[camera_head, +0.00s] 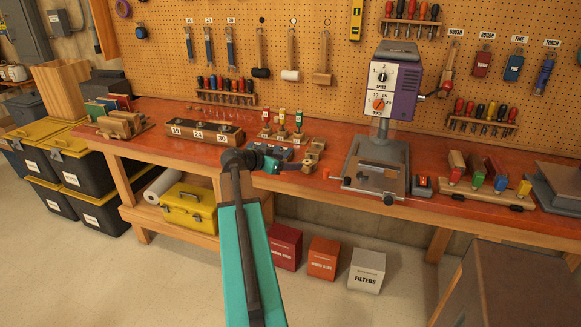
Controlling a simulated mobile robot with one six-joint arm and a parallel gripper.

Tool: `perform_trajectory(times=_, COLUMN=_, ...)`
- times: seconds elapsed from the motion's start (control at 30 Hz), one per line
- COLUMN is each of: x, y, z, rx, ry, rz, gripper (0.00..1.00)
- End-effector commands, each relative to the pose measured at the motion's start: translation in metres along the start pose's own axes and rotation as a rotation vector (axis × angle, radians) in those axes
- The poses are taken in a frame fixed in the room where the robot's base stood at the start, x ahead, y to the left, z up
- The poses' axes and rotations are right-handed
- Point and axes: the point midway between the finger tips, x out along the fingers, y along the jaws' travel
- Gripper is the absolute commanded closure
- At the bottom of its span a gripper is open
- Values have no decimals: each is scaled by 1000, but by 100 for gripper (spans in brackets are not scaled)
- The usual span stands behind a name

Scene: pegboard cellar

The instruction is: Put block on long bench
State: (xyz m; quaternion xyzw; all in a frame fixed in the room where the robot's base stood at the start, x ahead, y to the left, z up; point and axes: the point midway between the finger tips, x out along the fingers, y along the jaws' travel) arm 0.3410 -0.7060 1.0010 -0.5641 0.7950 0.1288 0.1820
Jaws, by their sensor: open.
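The long bench (225,118) has a reddish-brown top and runs along the pegboard wall. My teal arm reaches up from the bottom middle, and my gripper (291,166) is small and partly unclear over the bench's front edge. It is open, and I see nothing held between its jaws. No single thing stands out clearly as the block. A long wooden block with numbers (203,134) sits on the bench to the left.
A drill press (393,90) stands right of my gripper. Bottles (282,122) stand behind it. A brown box-like surface (505,285) fills the lower right. A yellow toolbox (188,207) is under the bench. Open floor lies in front.

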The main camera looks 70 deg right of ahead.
Motion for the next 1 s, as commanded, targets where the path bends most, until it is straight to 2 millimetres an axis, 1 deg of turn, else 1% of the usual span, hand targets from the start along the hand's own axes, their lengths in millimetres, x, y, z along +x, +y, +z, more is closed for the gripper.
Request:
perform_trajectory(times=0.13, x=-6, y=0, z=0, rx=0, ry=0, rz=-1, gripper=36)
perform_trajectory(times=0.87, x=-6, y=0, z=0, rx=-1, ry=0, rz=0, gripper=36)
perform_trajectory(times=0.93, x=-6, y=-1, z=3, rx=-5, ry=-4, rz=-2, gripper=36)
perform_trajectory(times=1.0, x=-8, y=-5, z=11, rx=-19, ry=-14, rz=-7, gripper=36)
